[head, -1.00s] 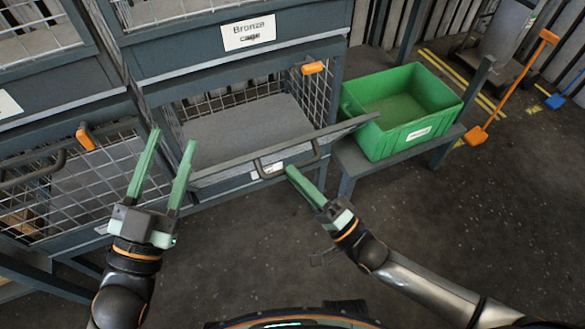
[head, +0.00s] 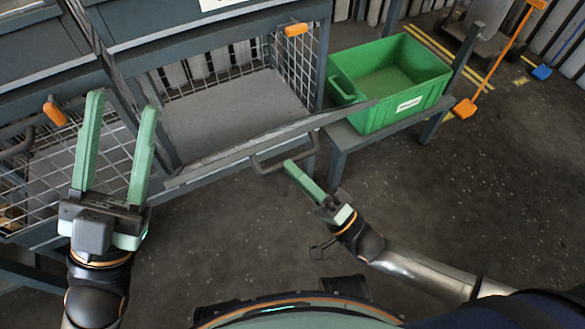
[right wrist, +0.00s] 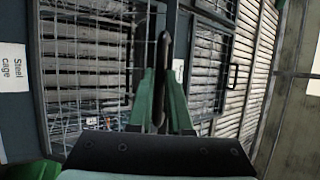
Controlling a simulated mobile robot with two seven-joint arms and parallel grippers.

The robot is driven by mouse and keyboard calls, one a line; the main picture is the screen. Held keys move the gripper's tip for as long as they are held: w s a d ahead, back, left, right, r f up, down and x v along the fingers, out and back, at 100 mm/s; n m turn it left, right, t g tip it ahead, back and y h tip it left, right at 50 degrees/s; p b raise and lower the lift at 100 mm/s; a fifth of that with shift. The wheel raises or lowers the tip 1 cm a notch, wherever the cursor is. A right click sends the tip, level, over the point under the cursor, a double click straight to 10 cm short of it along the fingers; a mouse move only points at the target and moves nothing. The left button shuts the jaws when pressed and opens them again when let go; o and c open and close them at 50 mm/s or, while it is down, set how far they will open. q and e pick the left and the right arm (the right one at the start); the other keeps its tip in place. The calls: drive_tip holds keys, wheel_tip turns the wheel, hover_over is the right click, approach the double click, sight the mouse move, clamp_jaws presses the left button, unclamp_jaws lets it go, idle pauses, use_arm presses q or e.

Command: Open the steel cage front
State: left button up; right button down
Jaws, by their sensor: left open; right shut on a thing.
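The steel cage (head: 240,108) shows in the middle of the head view, with a grey floor inside and mesh walls. Its front (head: 235,152) is seen almost edge-on as a long grey bar below the opening, slanting up to the right, with a dark loop handle (head: 270,166). My right gripper (head: 290,168) is shut on that handle. In the right wrist view the dark handle bar (right wrist: 164,60) stands between the green fingers. My left gripper (head: 118,100) is open and empty at the left, before the mesh of the left cage.
An orange latch (head: 296,30) is at the steel cage's upper right corner. Another orange latch (head: 54,112) is on the left cage. A green bin (head: 385,85) stands on a low bench at right. The floor in front is clear.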

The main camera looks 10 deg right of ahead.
use_arm(q)
drive_tip(key=shift+s+a+f+b, duration=0.25)
drive_tip(key=shift+a+f+b, duration=0.1)
drive_tip(key=shift+f, duration=0.1)
idle(0.6)
idle(0.7)
